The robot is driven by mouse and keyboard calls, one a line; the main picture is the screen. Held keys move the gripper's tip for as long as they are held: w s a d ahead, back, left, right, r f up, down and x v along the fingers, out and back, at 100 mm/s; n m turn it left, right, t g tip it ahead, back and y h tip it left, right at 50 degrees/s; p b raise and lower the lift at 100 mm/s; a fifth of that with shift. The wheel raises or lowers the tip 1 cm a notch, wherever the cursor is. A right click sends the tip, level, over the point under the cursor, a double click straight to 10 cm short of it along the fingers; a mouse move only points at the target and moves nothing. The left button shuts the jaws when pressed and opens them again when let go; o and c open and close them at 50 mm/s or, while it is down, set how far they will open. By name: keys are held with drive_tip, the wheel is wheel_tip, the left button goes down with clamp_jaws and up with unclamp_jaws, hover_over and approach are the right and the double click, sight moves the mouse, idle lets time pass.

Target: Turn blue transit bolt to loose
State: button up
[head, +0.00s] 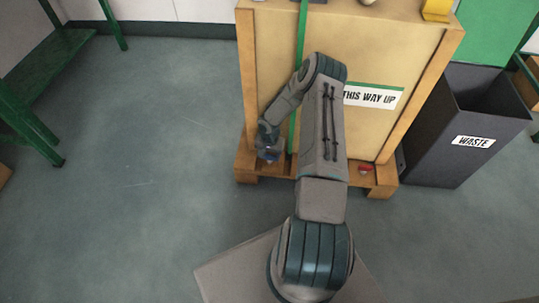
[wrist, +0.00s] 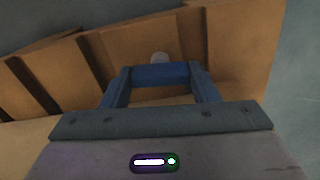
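The blue transit bolt shows in the wrist view as a blue bar-shaped handle (wrist: 160,74), with a round grey end just beyond it, against the wooden pallet. My gripper (wrist: 161,78) has one finger at each end of this bar. Both fingers appear to touch it, so the gripper looks shut on the handle. In the head view my gripper (head: 269,148) is low at the left front of the crate's pallet, with a little blue showing below it. The bolt is mostly hidden there. No mark showing its tight or loose position can be read.
The tall wooden crate (head: 385,55) labelled THIS WAY UP stands on a wooden pallet (head: 246,166). A red bolt (head: 365,168) sits at the pallet's right front. A dark waste bin (head: 437,135) stands close right. Green racking (head: 35,75) is far left. The floor between is clear.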

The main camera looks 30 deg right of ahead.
sight(269, 155)
drive_tip(key=shift+n, duration=0.7)
drive_tip(key=shift+w, duration=0.1)
drive_tip(key=o, duration=1)
wheel_tip(269, 155, up, 14)
drive_tip(key=p, duration=0.4)
drive_tip(key=shift+p, duration=0.4)
